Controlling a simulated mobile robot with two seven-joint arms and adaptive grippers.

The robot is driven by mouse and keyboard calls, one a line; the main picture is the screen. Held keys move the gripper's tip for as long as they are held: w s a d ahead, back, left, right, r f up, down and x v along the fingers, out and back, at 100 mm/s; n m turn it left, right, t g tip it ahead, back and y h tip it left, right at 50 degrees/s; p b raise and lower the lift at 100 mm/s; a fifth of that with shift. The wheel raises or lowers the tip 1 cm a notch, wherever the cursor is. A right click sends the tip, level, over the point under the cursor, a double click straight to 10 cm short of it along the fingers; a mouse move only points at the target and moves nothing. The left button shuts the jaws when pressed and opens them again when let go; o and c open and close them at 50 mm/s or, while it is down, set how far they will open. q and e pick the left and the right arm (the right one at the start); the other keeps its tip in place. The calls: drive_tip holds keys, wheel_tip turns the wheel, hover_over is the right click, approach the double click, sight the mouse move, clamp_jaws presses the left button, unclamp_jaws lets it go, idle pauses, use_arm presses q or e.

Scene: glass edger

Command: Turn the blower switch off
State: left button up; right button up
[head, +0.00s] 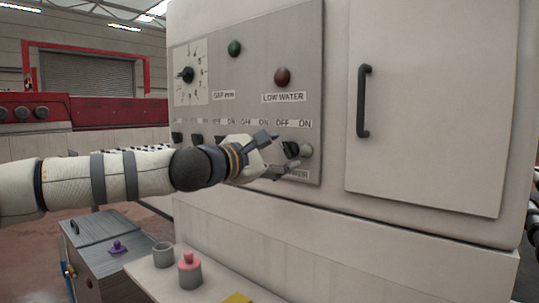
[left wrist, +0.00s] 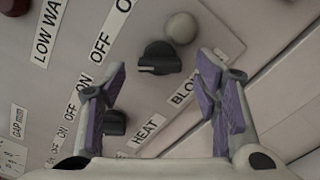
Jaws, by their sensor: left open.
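The blower switch (head: 291,149) is a black rotary knob at the lower right of the grey control panel (head: 308,100), below an OFF/ON label. In the left wrist view the switch (left wrist: 159,58) lies between and beyond the fingertips, with a small pale mark at its lower left edge. I cannot tell its setting for sure. My left gripper (head: 284,152) is open at the panel, its fingers on either side of the switch in view; contact is not clear. It also shows in the left wrist view (left wrist: 161,70). A finger hides part of the BLOWER label (left wrist: 185,90). My right gripper is not in view.
A round pale knob or lamp (left wrist: 181,28) sits close beside the switch. The heat switch (left wrist: 115,123) is near the left finger. A red lamp (head: 282,76) is above. A cabinet door with a black handle (head: 364,101) is at right. A pink-topped container (head: 190,270) stands below.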

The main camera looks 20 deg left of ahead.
use_arm(q)
drive_tip(key=v, duration=1.1)
drive_tip(key=shift+s, duration=0.1)
